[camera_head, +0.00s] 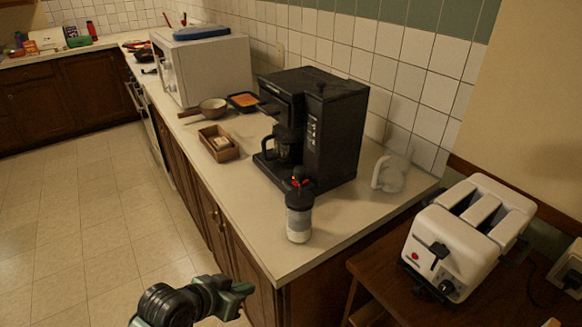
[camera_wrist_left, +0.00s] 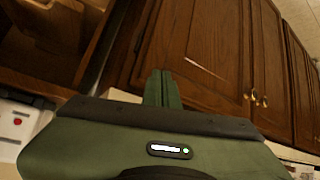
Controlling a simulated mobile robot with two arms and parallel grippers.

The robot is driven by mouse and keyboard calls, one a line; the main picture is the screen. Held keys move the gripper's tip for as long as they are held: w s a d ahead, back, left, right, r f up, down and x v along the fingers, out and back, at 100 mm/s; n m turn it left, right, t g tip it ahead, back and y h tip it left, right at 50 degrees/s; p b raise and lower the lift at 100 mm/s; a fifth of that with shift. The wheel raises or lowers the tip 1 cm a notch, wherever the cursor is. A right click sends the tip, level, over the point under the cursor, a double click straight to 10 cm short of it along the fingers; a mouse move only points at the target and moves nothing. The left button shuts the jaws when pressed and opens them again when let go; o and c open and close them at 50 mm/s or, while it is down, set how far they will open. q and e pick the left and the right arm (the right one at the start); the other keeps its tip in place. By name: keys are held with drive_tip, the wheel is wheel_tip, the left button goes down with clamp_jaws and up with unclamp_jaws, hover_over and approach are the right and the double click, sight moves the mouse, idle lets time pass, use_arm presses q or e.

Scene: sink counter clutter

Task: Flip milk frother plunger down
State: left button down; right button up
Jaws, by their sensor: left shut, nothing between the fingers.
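The milk frother (camera_head: 300,223) stands upright near the counter's front right corner, in front of the coffee machine. It has a pale, cloudy body, a black lid and a small dark and red top part. The plunger's exact position is too small to tell. My left gripper (camera_head: 246,288) is green and low at the bottom of the head view, in front of the cabinets and apart from the frother. In the left wrist view its fingers (camera_wrist_left: 162,88) are together, with nothing between them, before brown cabinet doors. The frother does not show there. My right gripper is out of view.
The black coffee machine (camera_head: 335,130) stands close behind the frother. A glass pitcher (camera_head: 389,174) is to its right. A wooden box (camera_head: 219,145), a pan (camera_head: 212,106) and a microwave (camera_head: 205,70) stand farther back. A white toaster (camera_head: 465,240) sits on a side table.

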use_arm(q)
drive_tip(key=shift+m+h, duration=0.5)
drive_tip(key=shift+m, duration=0.3)
drive_tip(key=r, duration=0.2)
drive_tip(key=d+r, duration=0.1)
drive_tip(key=r, duration=0.1)
drive_tip(key=d+r, duration=0.1)
drive_tip(key=r, duration=0.1)
drive_tip(key=shift+s+d, duration=0.1)
drive_tip(key=shift+s, duration=0.05)
drive_tip(key=w+r+m+h, duration=0.2)
drive_tip(key=w+r+h, duration=0.1)
drive_tip(key=r, duration=1.1)
drive_tip(key=w+r+m+t+h, duration=0.1)
drive_tip(key=w+r+h, duration=0.1)
drive_tip(key=r, duration=1.2)
drive_tip(key=shift+w+d+r+m+h, duration=0.2)
drive_tip(key=shift+w+m+h, duration=0.2)
drive_tip(key=shift+w, duration=0.45)
drive_tip(key=p, duration=0.3)
hover_over(300, 173)
drive_tip(key=a, duration=0.1)
wheel_tip(300, 173, down, 3)
drive_tip(key=f, duration=0.1)
drive_tip(key=a+f+p, duration=0.1)
drive_tip(key=f, duration=0.1)
drive_tip(key=shift+w+f, duration=0.1)
drive_tip(key=shift+f, duration=0.2)
